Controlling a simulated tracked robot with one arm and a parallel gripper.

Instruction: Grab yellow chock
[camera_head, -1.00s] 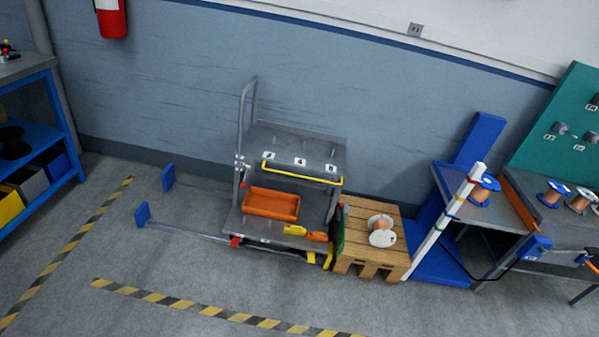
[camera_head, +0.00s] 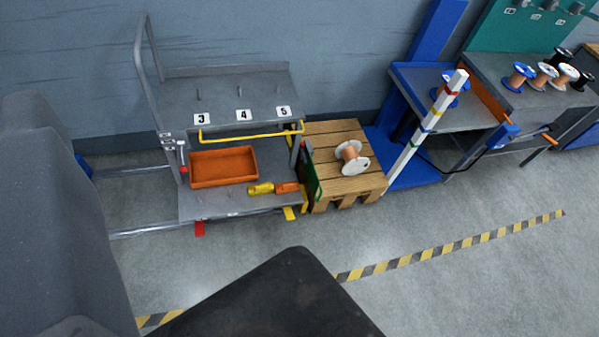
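A small yellow piece (camera_head: 290,213) sits at the floor by the front right corner of the grey cart (camera_head: 245,211); it looks like a chock at the wheel. Another yellow piece (camera_head: 260,188) lies on the cart's lower shelf, touching or close to an orange one (camera_head: 287,187). I cannot make out its exact shape. No gripper fingers show; large dark parts, likely of my own arm, cover the left edge and bottom middle. Nothing yellow is seen held.
An orange tray (camera_head: 222,180) is on the cart's lower shelf. A red piece (camera_head: 199,229) is below the cart's front left. A wooden pallet stack (camera_head: 330,137) with a wire spool (camera_head: 350,158) stands right of it. Floor in front is clear, with a striped line (camera_head: 450,246).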

